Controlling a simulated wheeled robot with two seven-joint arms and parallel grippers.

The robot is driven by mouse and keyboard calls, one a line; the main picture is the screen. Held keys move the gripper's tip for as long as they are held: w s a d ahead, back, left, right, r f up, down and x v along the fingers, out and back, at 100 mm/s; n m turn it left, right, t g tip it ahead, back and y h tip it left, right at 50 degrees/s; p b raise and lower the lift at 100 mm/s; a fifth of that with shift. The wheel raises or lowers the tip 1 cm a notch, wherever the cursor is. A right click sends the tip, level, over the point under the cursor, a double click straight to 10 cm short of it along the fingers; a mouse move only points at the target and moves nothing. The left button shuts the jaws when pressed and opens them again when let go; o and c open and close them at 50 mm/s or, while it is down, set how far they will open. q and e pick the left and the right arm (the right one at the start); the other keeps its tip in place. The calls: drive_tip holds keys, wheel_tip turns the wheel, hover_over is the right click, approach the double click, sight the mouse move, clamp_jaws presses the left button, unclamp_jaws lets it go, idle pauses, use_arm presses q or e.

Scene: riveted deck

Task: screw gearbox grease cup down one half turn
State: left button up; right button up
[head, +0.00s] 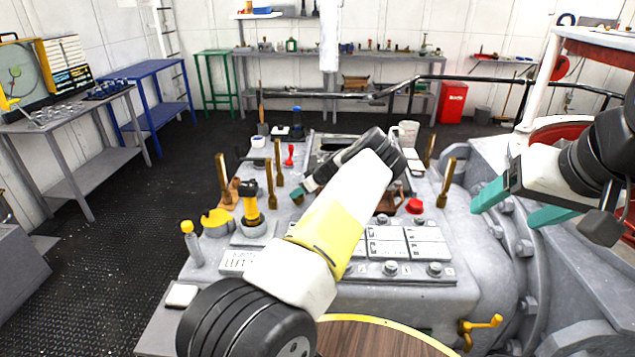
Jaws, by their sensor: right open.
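I cannot tell for sure which fitting on the grey machine housing (440,283) is the gearbox grease cup. My right gripper (508,206) is open and empty, above the housing's right side, with teal fingers apart.
Upright brass levers (446,182) stand around the housing top. A white mug (405,133) and a small red piece (290,156) stand there too. A yellow crank (481,330) sticks out at the lower right. Dark floor (115,240) is clear at the left.

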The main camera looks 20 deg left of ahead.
use_arm(q)
clamp_jaws()
drive_tip(key=shift+s+m+t, duration=0.1)
drive_tip(key=shift+m+t, duration=0.2)
drive_tip(key=shift+m, duration=0.1)
drive_tip(key=m+t+h, duration=0.1)
drive_tip(key=m, duration=0.1)
drive_tip(key=m+t, duration=0.1)
drive_tip(key=shift+s+a+r+m+t+h, duration=0.1)
drive_tip(key=shift+s+a+m+t+h, duration=0.1)
drive_tip(key=shift+m+t+h, duration=0.15)
drive_tip(key=m+t+h, duration=0.1)
drive_tip(key=m, duration=0.1)
drive_tip(key=m+t+h, duration=0.1)
drive_tip(key=m, duration=0.1)
drive_tip(key=shift+a+h, duration=0.2)
drive_tip(key=shift+h, duration=0.05)
drive_tip(key=shift+m+t+h, duration=0.35)
drive_tip(key=shift+m+h, duration=0.35)
drive_tip(key=shift+m, duration=0.45)
drive_tip(key=shift+o, duration=2.4)
unclamp_jaws()
drive_tip(key=shift+s, duration=0.1)
